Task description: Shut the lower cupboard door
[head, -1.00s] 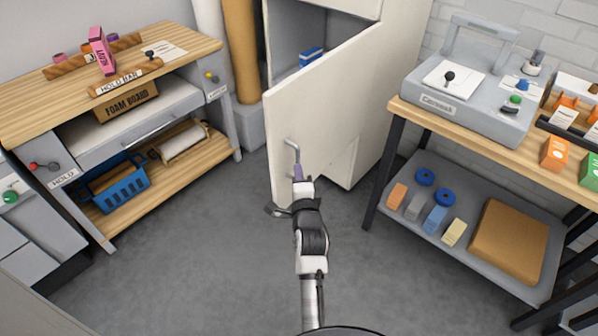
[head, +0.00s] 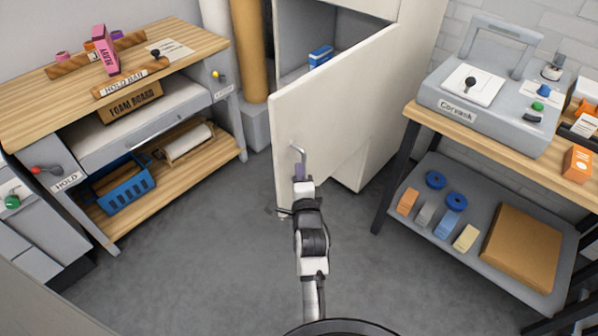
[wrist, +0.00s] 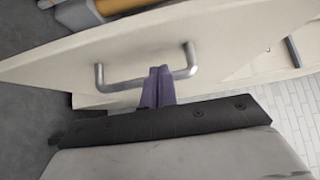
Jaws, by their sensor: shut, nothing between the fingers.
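The lower cupboard door (head: 325,110) is cream and stands ajar, swung out toward me from the cupboard (head: 412,90). Its grey bar handle (head: 298,155) sits near the door's free left edge. The handle also shows in the wrist view (wrist: 143,83). My gripper (head: 299,172) is at the handle in the head view. In the wrist view its purple fingers (wrist: 158,85) are together with nothing between them, beside the handle bar and close to the door face. I cannot tell whether they touch the door. Part of the cupboard's inside is hidden behind the door.
A blue box (head: 320,55) lies inside the cupboard. A wooden workbench (head: 190,60) stands at the left, with a blue basket (head: 122,188) on its lower shelf. A table (head: 470,125) with a grey machine (head: 490,95) stands at the right. The floor (head: 200,270) between is clear.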

